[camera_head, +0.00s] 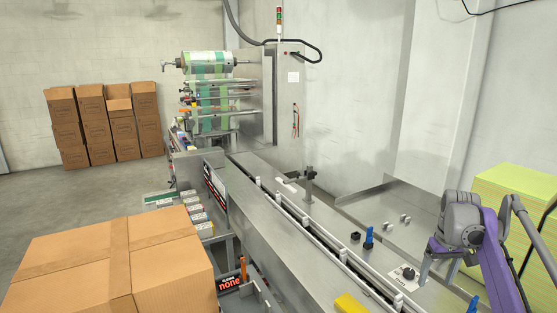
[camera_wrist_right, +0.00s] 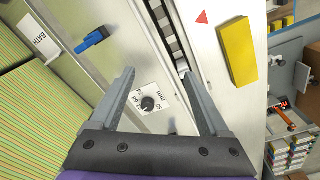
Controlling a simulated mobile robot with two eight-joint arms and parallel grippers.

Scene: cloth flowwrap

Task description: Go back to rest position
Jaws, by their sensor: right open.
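My right gripper (camera_head: 424,268) is at the right of the head view, at the end of my purple and grey arm, above the metal deck of the wrapping machine. In the right wrist view its two grey fingers (camera_wrist_right: 157,73) are spread apart with nothing between them. A white dial plate with a black knob (camera_wrist_right: 148,102) shows beyond the fingers; it also shows in the head view (camera_head: 405,274), just left of the gripper. My left gripper is not in view.
The conveyor channel (camera_head: 320,240) runs diagonally along the machine. A yellow block (camera_head: 352,304) lies on the deck, and blue clamp handles (camera_head: 369,238) stand up from it. A striped yellow-green stack (camera_head: 520,190) is at right. A large cardboard box (camera_head: 110,260) is at front left.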

